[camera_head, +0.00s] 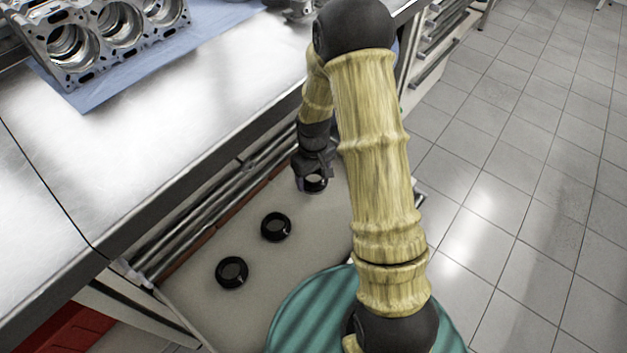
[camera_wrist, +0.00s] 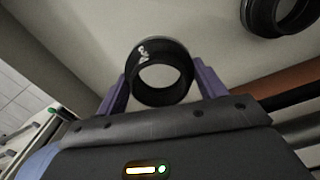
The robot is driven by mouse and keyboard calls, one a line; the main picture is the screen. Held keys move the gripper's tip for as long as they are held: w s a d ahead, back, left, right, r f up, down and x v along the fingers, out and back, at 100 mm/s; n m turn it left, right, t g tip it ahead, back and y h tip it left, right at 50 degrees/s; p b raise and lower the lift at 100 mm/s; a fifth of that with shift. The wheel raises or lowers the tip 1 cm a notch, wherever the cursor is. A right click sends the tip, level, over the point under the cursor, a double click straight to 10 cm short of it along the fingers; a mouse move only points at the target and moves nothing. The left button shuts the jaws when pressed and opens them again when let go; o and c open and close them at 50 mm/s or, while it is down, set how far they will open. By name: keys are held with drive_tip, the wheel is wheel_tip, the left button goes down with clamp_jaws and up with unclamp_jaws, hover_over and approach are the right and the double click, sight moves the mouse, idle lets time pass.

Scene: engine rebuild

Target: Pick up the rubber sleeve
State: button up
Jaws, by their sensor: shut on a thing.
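A black rubber sleeve (camera_wrist: 159,94), a short ring with a small white mark on it, sits between the two purple fingers of my gripper (camera_wrist: 160,92) in the wrist view. The fingers touch it on both sides. In the head view my gripper (camera_head: 313,176) is low over the far part of the open drawer, with the held sleeve (camera_head: 314,185) partly hidden by the jaws. I cannot tell whether the sleeve is clear of the drawer floor. Two similar black sleeves lie in the drawer, one in the middle (camera_head: 276,227) and one nearer (camera_head: 232,272).
The open drawer (camera_head: 200,310) lies beside the steel workbench (camera_head: 130,150), whose edge runs close left of my gripper. An engine block (camera_head: 100,35) stands on a blue mat (camera_head: 95,97). A red object (camera_head: 60,335) is at lower left. Tiled floor at right is clear.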

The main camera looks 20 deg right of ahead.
wheel_tip(320, 180, up, 6)
drive_tip(key=shift+r+p, duration=0.15)
drive_tip(key=shift+p, duration=0.3)
drive_tip(key=shift+s, duration=0.1)
